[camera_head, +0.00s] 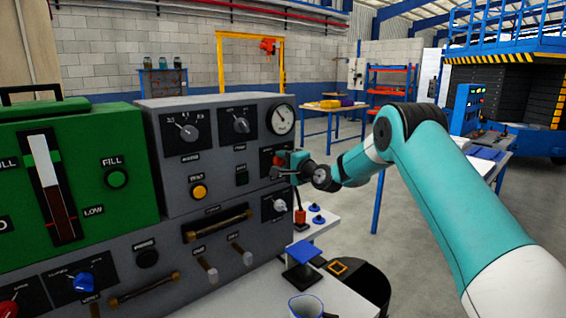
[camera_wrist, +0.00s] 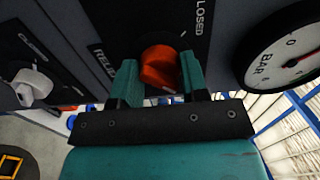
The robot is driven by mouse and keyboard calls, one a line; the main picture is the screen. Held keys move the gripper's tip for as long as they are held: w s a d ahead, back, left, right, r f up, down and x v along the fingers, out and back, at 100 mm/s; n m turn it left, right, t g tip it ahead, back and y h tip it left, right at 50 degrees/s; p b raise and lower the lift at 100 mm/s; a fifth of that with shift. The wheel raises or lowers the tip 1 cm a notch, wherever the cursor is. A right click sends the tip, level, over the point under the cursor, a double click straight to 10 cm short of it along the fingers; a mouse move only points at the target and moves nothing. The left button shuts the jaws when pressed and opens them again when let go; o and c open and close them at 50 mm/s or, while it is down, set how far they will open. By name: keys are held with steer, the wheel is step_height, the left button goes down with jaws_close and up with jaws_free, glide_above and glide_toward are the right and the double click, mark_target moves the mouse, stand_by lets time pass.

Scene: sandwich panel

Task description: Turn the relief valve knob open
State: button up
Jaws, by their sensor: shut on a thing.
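The relief valve knob (camera_wrist: 160,64) is orange-red and sits on a black plate (camera_wrist: 120,25) on the grey panel. The word CLOSED shows above and right of it in the wrist view, and a partly hidden RELIEF label shows at its left. My gripper (camera_wrist: 161,80) has one teal finger on each side of the knob and is shut on it. In the head view my gripper (camera_head: 292,168) is at the panel's right edge, and it hides part of the knob (camera_head: 279,158). The knob's exact pointer direction is hard to tell.
A round BAR gauge (camera_wrist: 285,58) is close on the right in the wrist view. A pale grey knob (camera_wrist: 35,84) is at left. The grey panel (camera_head: 222,146) carries more knobs, buttons and handles. A green unit (camera_head: 105,140) stands at left. Open floor (camera_head: 410,215) lies right.

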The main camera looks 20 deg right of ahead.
stand_by(0.4)
steer(key=o, duration=0.9)
steer(key=shift+s, duration=0.1)
steer(key=b+v, duration=0.6)
steer(key=v, duration=1.1)
steer(key=shift+s, duration=0.1)
